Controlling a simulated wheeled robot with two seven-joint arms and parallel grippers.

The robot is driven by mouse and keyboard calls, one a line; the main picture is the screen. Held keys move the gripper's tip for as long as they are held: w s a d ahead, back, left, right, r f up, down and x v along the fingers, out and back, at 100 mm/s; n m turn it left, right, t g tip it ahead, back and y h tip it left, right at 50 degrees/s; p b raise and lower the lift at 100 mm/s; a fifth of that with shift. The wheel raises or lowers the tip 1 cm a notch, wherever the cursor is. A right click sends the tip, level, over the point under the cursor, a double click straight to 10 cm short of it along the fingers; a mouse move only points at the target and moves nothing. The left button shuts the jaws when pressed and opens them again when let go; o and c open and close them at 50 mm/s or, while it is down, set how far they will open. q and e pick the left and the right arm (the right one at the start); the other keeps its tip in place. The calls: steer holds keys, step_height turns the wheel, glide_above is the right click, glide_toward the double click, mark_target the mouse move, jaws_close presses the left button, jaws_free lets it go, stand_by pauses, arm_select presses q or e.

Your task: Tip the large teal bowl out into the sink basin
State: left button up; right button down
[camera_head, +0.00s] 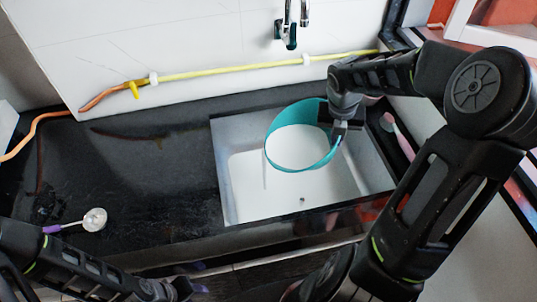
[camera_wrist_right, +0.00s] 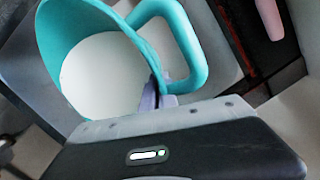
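The large teal bowl (camera_head: 273,128) is held over the sink basin (camera_head: 235,190), its opening facing up toward my head camera. It looks somewhat tilted. It has a teal loop handle, clear in the right wrist view (camera_wrist_right: 196,45). Its inside shows plain white; I cannot tell whether this is contents or the bowl's bottom. My right gripper (camera_head: 340,130) is shut on the bowl's rim beside the handle; the fingers also show in the right wrist view (camera_wrist_right: 155,97). My left gripper (camera_head: 178,290) is at the bottom edge of the head view, away from the bowl, its fingers unclear.
A faucet (camera_head: 290,25) hangs above the basin's back. A yellow and orange hose (camera_head: 210,71) runs along the wall. A metal ladle (camera_head: 94,219) with a purple handle lies on the left counter. A pink-handled item (camera_head: 404,143) lies right of the basin. The left counter is mostly clear.

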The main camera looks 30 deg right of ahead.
stand_by(0.5)
steer(key=shift+w+a+r+h+b, duration=0.15)
steer(key=shift+a+r+h+b, duration=0.15)
steer(key=shift+b, duration=0.45)
steer(key=shift+a+r+g+h+b, duration=0.15)
steer(key=shift+r+g+h+b, duration=0.15)
steer(key=shift+w+a, duration=0.1)
steer(key=shift+a, duration=0.05)
stand_by(0.6)
steer(key=shift+a+r+h+b, duration=0.2)
steer(key=shift+h+b, duration=0.1)
steer(key=shift+b, duration=0.2)
steer(key=shift+w+a+r+h+b, duration=0.15)
steer(key=shift+a+r+h+b, duration=0.15)
steer(key=shift+r+b, duration=0.1)
stand_by(0.9)
